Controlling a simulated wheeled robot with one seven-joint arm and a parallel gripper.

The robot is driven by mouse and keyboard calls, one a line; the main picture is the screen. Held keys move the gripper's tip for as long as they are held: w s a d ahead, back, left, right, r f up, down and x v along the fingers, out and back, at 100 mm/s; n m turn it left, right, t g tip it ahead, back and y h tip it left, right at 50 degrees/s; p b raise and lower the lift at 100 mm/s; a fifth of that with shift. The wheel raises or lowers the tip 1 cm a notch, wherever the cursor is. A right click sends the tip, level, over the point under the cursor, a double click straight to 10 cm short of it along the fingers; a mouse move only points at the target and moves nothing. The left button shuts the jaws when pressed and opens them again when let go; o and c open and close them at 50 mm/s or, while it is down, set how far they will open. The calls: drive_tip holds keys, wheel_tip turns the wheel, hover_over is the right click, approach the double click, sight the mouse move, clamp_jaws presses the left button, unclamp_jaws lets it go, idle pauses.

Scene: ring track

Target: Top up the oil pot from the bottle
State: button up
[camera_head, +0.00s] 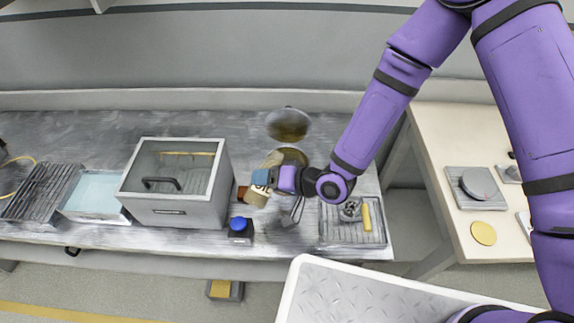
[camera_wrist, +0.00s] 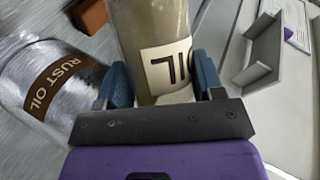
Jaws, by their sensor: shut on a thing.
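My gripper (camera_head: 262,178) is shut on a tan, see-through bottle (camera_head: 256,198), with one blue finger on each side of it. In the wrist view the bottle (camera_wrist: 150,30) has a white label with dark letters, partly cut off. The bottle leans relative to the pot; its mouth is not clearly seen. The wrist view shows the pot (camera_wrist: 28,75) at left, with a brown "RUST OIL" label, apart from the fingers.
A grey box with a clear lid (camera_head: 170,212) stands left of the gripper. A small dark container with a blue top (camera_head: 240,228) and a brown block (camera_wrist: 90,14) are close by. A ribbed tray (camera_head: 350,236) lies to the right. Bench behind the box is clear.

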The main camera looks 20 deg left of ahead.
drive_tip(key=shift+s+a+f+m+g+y+p, duration=0.15)
drive_tip(key=shift+m+g+y+p, duration=0.1)
drive_tip(key=shift+m+g, duration=0.15)
drive_tip(key=shift+s+d+f+m+g+y+p, duration=0.15)
drive_tip(key=shift+m+g+p, duration=0.15)
drive_tip(key=shift+m, duration=0.2)
idle(1.9)
drive_tip(key=shift+w+r+m, duration=0.3)
drive_tip(key=shift+w, duration=0.15)
idle(0.9)
drive_tip(key=shift+s+a+f, duration=0.15)
drive_tip(key=shift+s+f, duration=0.1)
drive_tip(key=shift+s, duration=0.25)
drive_tip(key=shift+w+r+n+t+h, duration=0.2)
drive_tip(key=shift+n+t, duration=0.15)
drive_tip(key=shift+n, duration=0.25)
drive_tip(key=shift+w+r+n+t+h, duration=0.1)
drive_tip(key=shift+w+n+t+h, duration=0.1)
drive_tip(key=shift+n+t, duration=0.3)
